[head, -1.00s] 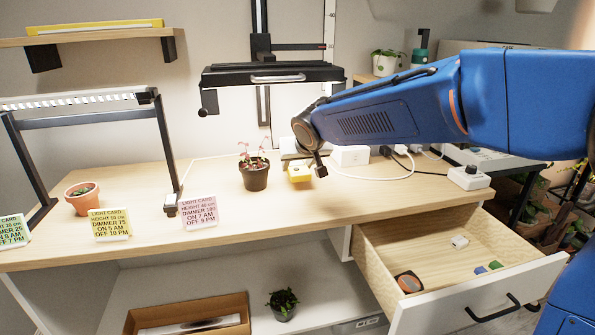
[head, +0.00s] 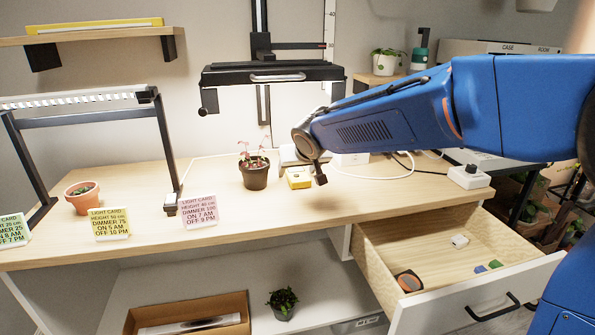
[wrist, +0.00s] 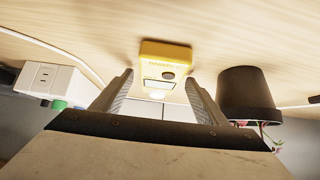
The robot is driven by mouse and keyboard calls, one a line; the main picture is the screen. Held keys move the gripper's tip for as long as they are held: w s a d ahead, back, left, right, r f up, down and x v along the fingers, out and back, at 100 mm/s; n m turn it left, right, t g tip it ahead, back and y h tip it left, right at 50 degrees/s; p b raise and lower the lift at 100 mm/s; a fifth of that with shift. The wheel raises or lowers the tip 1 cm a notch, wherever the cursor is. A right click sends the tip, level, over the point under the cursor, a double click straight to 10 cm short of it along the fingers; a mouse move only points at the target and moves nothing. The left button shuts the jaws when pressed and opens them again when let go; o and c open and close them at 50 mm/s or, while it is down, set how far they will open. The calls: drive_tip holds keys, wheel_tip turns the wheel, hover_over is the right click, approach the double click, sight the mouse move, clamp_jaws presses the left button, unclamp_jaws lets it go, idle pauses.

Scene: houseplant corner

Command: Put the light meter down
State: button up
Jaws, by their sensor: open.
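The light meter is a small yellow box (head: 299,179) on the wooden tabletop, just right of the dark potted seedling. In the wrist view the yellow meter (wrist: 165,58) shows its small window and a dark round button, and it lies between and beyond the fingertips. In the wrist view my gripper (wrist: 161,76) is open, with a finger on each side of the meter's near end. I cannot tell whether either finger touches it.
The dark pot (head: 255,177) stands close to the meter. A white socket box (wrist: 50,82) and cable lie on its other side. Light cards (head: 199,211) stand along the front. The drawer (head: 455,260) is open at right. The tabletop's front middle is clear.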

drive_tip(key=v, duration=1.2)
